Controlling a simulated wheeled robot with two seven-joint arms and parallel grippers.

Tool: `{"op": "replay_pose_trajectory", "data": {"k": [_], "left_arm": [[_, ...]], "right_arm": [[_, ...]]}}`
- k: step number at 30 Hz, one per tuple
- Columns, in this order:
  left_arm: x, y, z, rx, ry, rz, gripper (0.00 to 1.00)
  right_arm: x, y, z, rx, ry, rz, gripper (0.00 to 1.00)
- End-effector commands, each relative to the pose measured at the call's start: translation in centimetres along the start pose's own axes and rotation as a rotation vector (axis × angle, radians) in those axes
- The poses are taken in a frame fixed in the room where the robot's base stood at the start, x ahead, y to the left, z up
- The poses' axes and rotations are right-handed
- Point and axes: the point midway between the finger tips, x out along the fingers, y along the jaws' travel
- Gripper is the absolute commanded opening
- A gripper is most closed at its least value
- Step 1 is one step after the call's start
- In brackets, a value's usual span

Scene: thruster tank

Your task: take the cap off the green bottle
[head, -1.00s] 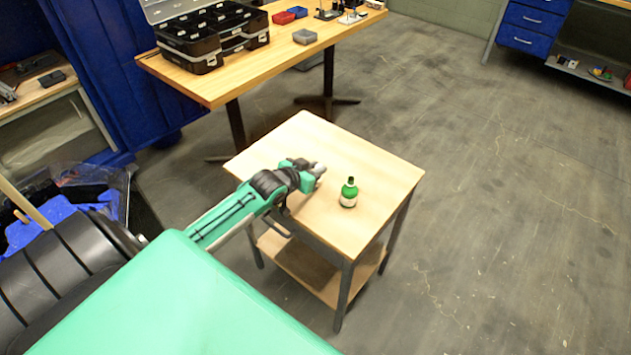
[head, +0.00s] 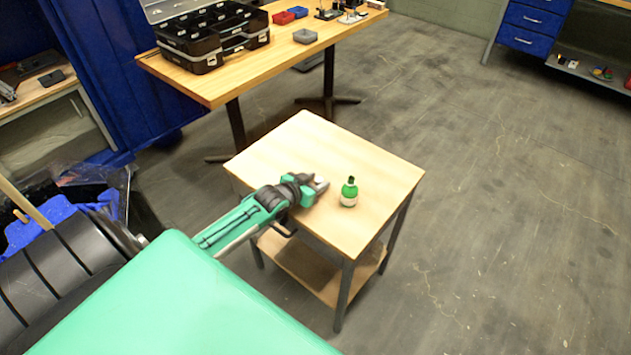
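The green bottle (head: 348,194) stands upright on the small wooden table (head: 290,143). It has a pale label and a dark cap (head: 350,179) on top. My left gripper (head: 322,187) is to the left of the bottle, a short gap from it, over the table top. Its fingers point toward the bottle. The fingers look spread with nothing between them. My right gripper is not in view.
A larger wooden workbench (head: 225,95) stands behind, with a black toolbox (head: 205,40), a red bin (head: 283,18) and a grey bin (head: 305,36). The small table is clear apart from the bottle. Open floor lies to the right.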

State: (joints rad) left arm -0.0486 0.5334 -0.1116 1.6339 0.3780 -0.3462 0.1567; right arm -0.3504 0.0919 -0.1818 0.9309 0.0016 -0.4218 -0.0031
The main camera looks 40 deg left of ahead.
Motion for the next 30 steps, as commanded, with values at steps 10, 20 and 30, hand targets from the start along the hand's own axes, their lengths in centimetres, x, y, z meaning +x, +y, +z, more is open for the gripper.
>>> {"op": "replay_pose_trajectory", "data": {"k": [10, 20, 30], "left_arm": [[-0.4, 0.0, -0.2, 0.0, 0.0, 0.0, 0.42], [-5.0, 0.0, 0.0, 0.0, -0.002, 0.001, 0.42], [-10.2, 0.0, -0.1, 0.0, -0.001, 0.0, 0.42]], "right_arm": [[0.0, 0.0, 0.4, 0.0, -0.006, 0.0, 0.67], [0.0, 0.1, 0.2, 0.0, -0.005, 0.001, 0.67], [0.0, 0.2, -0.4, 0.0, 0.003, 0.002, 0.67]]}}
